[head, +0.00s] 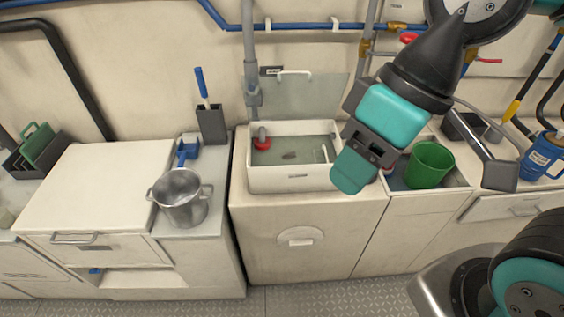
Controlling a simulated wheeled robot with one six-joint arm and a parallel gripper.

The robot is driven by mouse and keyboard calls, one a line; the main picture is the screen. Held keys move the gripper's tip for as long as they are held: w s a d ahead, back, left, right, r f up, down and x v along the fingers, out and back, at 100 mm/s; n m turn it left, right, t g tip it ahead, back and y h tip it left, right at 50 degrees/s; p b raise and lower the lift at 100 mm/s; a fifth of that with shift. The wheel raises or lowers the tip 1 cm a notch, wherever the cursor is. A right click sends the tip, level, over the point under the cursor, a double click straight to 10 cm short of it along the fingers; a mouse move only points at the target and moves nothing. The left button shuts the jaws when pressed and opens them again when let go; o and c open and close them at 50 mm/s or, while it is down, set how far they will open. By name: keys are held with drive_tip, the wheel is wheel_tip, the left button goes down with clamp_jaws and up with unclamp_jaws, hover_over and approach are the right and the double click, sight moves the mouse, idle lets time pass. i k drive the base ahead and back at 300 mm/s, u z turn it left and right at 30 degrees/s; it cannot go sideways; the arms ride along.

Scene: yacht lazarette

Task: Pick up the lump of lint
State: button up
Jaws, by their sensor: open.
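A small grey-brown lump (289,155), which looks like the lint, lies on the greenish bottom of a white open-topped basin (292,184). It is small and its texture is hard to make out. My gripper (352,174) hangs at the right end of the basin, to the right of the lump and apart from it. Its teal fingers point down and to the left. They overlap in this view, so the gap between them is hidden, and I see nothing held. My gripper covers the basin's right end.
A red-topped item (262,143) stands in the basin's left corner. A clear lid (297,98) is raised behind. A metal pot (180,198) stands on the left counter. A green cup (428,165) sits in a recess at right. A blue jug (543,155) is at far right.

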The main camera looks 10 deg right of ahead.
sight(291, 154)
drive_tip(key=u, duration=0.9)
drive_tip(key=k, duration=1.15)
drive_tip(key=u, duration=0.8)
drive_tip(key=i, duration=1.55)
drive_tip(key=z, duration=1.5)
drive_tip(key=i, duration=0.9)
drive_tip(key=z, duration=0.9)
